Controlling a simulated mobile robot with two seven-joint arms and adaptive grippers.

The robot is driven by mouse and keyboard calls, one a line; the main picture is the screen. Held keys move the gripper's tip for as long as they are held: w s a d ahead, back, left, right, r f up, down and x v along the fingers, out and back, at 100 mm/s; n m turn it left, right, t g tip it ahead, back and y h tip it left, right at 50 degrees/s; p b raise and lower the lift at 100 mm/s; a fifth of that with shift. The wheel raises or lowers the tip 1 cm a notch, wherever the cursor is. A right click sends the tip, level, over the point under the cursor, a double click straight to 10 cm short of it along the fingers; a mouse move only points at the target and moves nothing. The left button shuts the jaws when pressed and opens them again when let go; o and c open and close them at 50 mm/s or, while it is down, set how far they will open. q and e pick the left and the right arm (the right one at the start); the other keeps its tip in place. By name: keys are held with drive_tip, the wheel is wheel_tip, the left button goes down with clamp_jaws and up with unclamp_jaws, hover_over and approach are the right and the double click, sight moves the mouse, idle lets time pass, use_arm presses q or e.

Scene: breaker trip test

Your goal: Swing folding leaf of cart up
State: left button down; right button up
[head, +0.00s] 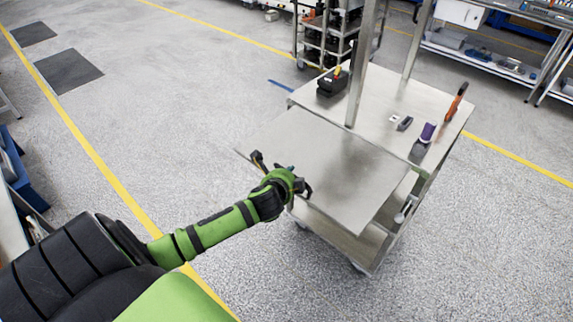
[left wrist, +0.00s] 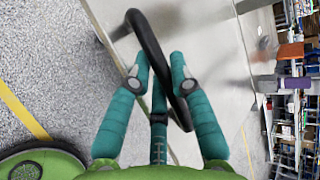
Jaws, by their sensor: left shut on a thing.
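The cart (head: 385,112) has a grey metal top, and its folding leaf (head: 330,160) extends from the near left side. The leaf looks close to level with the top; its exact tilt is hard to tell. A black handle (head: 258,160) sits at the leaf's outer edge. My left gripper (head: 285,178) is at this edge, partly covering the handle. In the left wrist view the teal fingers of my left gripper (left wrist: 160,65) are closed around the black handle loop (left wrist: 153,43), with the leaf's grey surface behind it. My right gripper is not in view.
On the cart top are a black box (head: 332,82), an orange-handled tool (head: 456,102) and a purple-topped item (head: 424,140). A metal post (head: 362,65) rises from it. A shelf rack (head: 328,35) and workbench stand behind. The floor left of the cart is clear.

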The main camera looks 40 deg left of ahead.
use_arm(q)
drive_tip(key=shift+w+r, duration=0.3)
drive_tip(key=shift+r, duration=0.65)
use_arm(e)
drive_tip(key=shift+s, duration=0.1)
use_arm(q)
drive_tip(key=shift+r, duration=0.1)
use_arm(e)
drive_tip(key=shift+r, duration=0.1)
use_arm(q)
drive_tip(key=c, duration=1.1)
unclamp_jaws()
drive_tip(key=shift+a, duration=0.1)
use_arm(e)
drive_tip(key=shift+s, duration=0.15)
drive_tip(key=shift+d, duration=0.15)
use_arm(q)
drive_tip(key=shift+s+d+r, duration=0.1)
drive_tip(key=shift+s+d, duration=0.15)
drive_tip(key=v, duration=1.1)
drive_tip(key=shift+s+a, duration=0.2)
drive_tip(key=shift+a, duration=0.05)
drive_tip(key=shift+s, duration=0.1)
